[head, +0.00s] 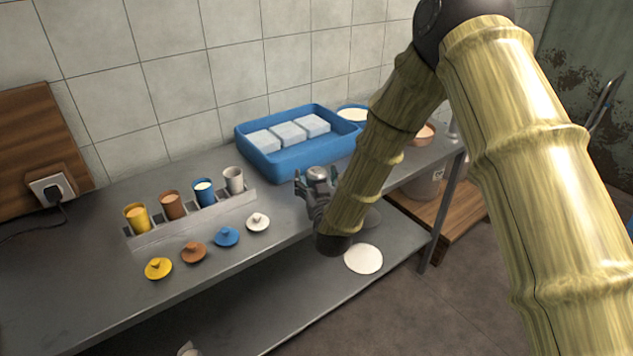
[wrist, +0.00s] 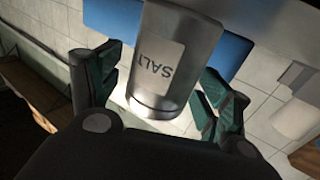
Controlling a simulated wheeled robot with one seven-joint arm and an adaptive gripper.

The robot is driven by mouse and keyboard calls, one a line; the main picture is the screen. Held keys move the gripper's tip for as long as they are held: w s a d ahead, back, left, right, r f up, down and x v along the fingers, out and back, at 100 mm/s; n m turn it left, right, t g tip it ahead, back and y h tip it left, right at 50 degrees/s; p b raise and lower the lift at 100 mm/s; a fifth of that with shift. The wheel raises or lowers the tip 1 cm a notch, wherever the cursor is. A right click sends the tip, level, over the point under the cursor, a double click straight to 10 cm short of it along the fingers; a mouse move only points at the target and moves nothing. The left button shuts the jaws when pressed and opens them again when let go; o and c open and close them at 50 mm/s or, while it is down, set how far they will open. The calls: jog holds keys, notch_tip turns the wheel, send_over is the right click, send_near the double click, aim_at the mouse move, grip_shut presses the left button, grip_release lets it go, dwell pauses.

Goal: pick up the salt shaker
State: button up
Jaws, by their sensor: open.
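The salt shaker (wrist: 170,62) is a grey cylinder with a label reading SALT, seen upside down in the wrist view. It stands between the two fingers of my gripper (wrist: 160,100), which is open. A gap shows between the shaker and each finger, so they appear apart. In the head view my gripper (head: 312,192) is over the counter, in front of the blue tray. The grey round top of the shaker (head: 318,173) shows at the fingers there; its lower part is hidden by my gripper and arm.
The blue tray (head: 262,160) with white blocks stands behind my gripper. To the left, a rack (head: 160,237) holds several coloured cups, with lids such as the white lid (head: 258,222) in front. A blue bowl (head: 366,107) and an orange bowl (head: 424,134) stand at the right.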

jog(key=c, duration=1.2)
jog(key=shift+c, duration=0.2)
jog(key=shift+r, duration=0.1)
